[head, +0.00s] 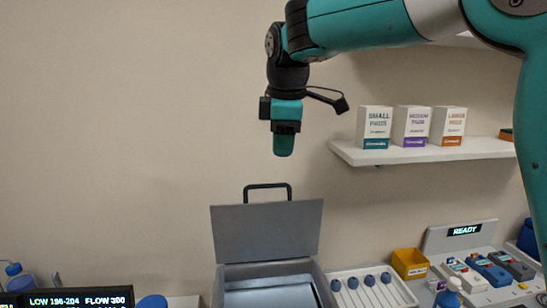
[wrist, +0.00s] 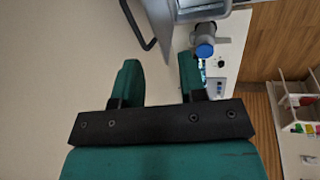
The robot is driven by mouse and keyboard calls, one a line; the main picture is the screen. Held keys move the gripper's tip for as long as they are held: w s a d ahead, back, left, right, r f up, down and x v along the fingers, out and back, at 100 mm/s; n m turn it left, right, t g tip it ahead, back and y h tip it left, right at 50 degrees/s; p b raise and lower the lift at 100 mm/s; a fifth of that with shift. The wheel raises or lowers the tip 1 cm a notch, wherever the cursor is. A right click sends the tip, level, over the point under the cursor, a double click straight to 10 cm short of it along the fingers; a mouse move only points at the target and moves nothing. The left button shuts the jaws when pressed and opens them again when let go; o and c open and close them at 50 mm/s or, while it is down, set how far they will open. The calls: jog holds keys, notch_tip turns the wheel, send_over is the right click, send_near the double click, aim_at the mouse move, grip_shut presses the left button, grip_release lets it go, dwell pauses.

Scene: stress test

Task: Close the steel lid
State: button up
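The steel lid (head: 267,232) stands raised, nearly upright, at the back of a steel box (head: 227,286) in the head view. A dark handle (head: 267,187) rises from the lid's top edge. In the wrist view the handle (wrist: 137,27) and part of the lid (wrist: 160,16) show at the top. My gripper (head: 284,148) points down above the lid, slightly right of the handle, with a gap between them. The wrist view shows its two green fingers apart with nothing between them (wrist: 160,76). The lower part of the box is cut off by the head view's bottom edge.
A tray (head: 390,284) with several blue-topped items stands right of the box, then a yellow bin (head: 410,263) and a READY panel (head: 460,236). A wall shelf (head: 425,154) holds three pad boxes. A display (head: 80,298) is at lower left.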

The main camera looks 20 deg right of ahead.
jog(key=w+r+n+p, duration=0.1)
jog(key=w+r+p, duration=0.1)
jog(key=w+r, duration=0.25)
jog(key=p, duration=0.2)
send_near(275, 186)
jog(key=x, duration=0.8)
jog(key=shift+w, duration=0.25)
grip_shut()
